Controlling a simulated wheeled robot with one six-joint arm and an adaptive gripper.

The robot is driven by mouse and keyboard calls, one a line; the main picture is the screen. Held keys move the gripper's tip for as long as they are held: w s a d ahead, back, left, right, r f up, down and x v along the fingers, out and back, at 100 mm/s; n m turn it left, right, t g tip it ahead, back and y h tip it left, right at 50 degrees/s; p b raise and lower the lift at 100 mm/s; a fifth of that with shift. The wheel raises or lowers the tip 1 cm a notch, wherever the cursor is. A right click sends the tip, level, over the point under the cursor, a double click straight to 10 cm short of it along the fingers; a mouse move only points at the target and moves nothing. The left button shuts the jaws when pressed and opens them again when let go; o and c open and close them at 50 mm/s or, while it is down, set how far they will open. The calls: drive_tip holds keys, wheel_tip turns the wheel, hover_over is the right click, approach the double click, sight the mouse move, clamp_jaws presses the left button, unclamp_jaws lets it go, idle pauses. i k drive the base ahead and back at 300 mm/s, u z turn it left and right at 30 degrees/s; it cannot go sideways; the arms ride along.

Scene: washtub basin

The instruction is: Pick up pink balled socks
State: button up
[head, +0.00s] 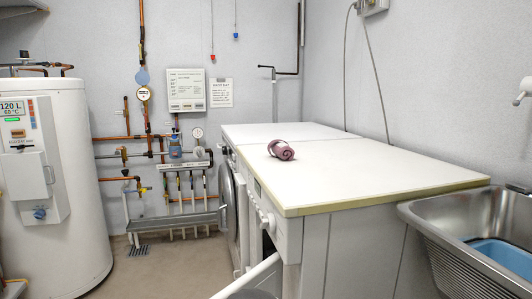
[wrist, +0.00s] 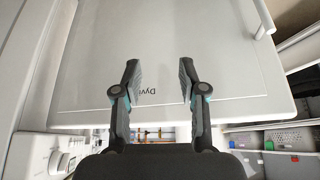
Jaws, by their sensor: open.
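The pink balled socks (head: 281,150) lie on the white countertop (head: 370,172) in the head view, near its left edge and about midway along it. They look like a dusky pink roll with a darker spiral end. In the wrist view my gripper (wrist: 159,78) is open, with two dark fingers apart and nothing between them. Behind the fingers is a white panel (wrist: 225,60) with dark lettering. The socks do not show in the wrist view, and the gripper does not show in the head view.
A metal sink (head: 470,215) with a blue basin (head: 503,256) in it stands at the right. Front-loading machines (head: 229,205) stand under the countertop. A white water heater (head: 75,180) stands at the left. The countertop around the socks is clear. Shelves with bins (wrist: 285,137) show lower right.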

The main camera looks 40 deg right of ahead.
sight(284, 151)
drive_tip(key=u, duration=1.7)
drive_tip(key=i, duration=2.05)
drive_tip(key=z, duration=3.15)
drive_tip(key=i, duration=1.5)
drive_tip(key=z, duration=1.1)
